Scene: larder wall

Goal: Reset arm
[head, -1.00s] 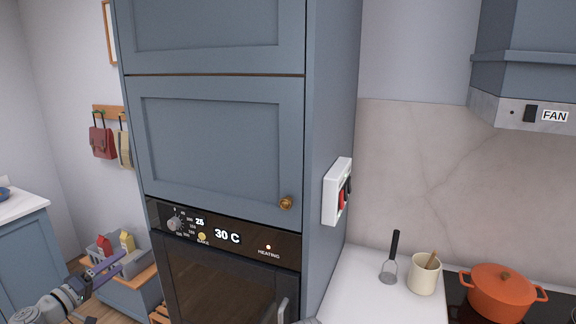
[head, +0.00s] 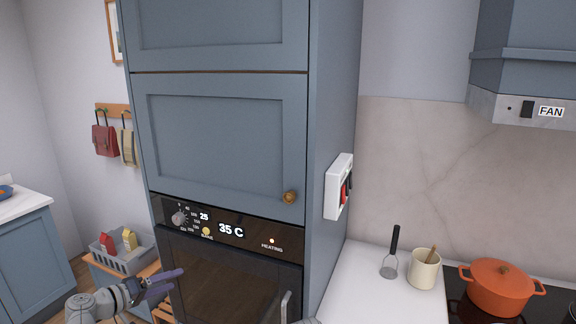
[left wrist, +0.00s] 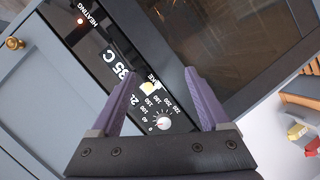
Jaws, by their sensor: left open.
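My left gripper (head: 166,282) is at the lower left of the head view, in front of the left part of the oven (head: 228,285). Its purple fingers are apart and nothing is between them. In the left wrist view the open fingers (left wrist: 160,98) frame the oven's control panel (left wrist: 112,72), with its dial (left wrist: 163,123) and display; I cannot tell the distance. The panel reads 35 C and HEATING in the head view. My right gripper is not in view.
A tall blue cupboard (head: 220,145) houses the oven. A grey crate (head: 125,258) with cartons stands on a wooden rack at left. At right, a counter (head: 365,295) holds a masher (head: 389,262), a cream crock (head: 424,272) and an orange pot (head: 499,285). A switch box (head: 338,187) is on the cupboard's side.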

